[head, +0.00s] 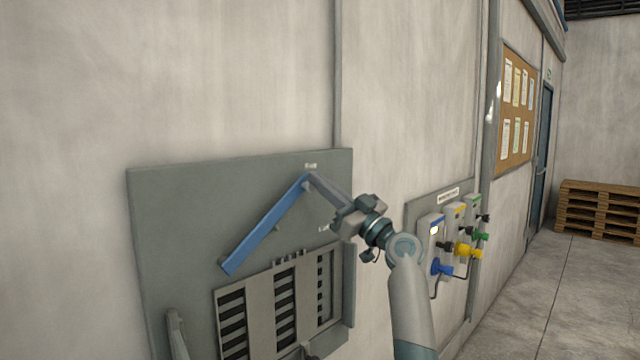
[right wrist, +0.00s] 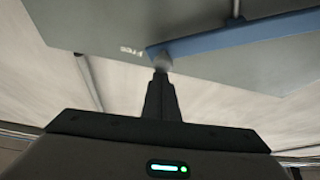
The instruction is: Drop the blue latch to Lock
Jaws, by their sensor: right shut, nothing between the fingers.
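The blue latch (head: 266,224) is a long bar on the grey wall panel (head: 170,215). It slants from its lower left end up to its upper right end, which lies just under a small white label (head: 311,166). My right gripper (head: 314,178) is shut and empty, its fingertips at the latch's upper right end. In the right wrist view the shut fingertips (right wrist: 161,68) meet the end of the blue latch (right wrist: 235,38), beside a label reading "Free" (right wrist: 131,51). I cannot tell whether they press on it. A second label (head: 323,229) sits lower. My left gripper is out of view.
To the right is a smaller wall board (head: 425,208) with blue, yellow and green connectors. A corkboard (head: 515,105) and wooden pallets (head: 600,208) are farther away. The floor (head: 545,295) at right is clear.

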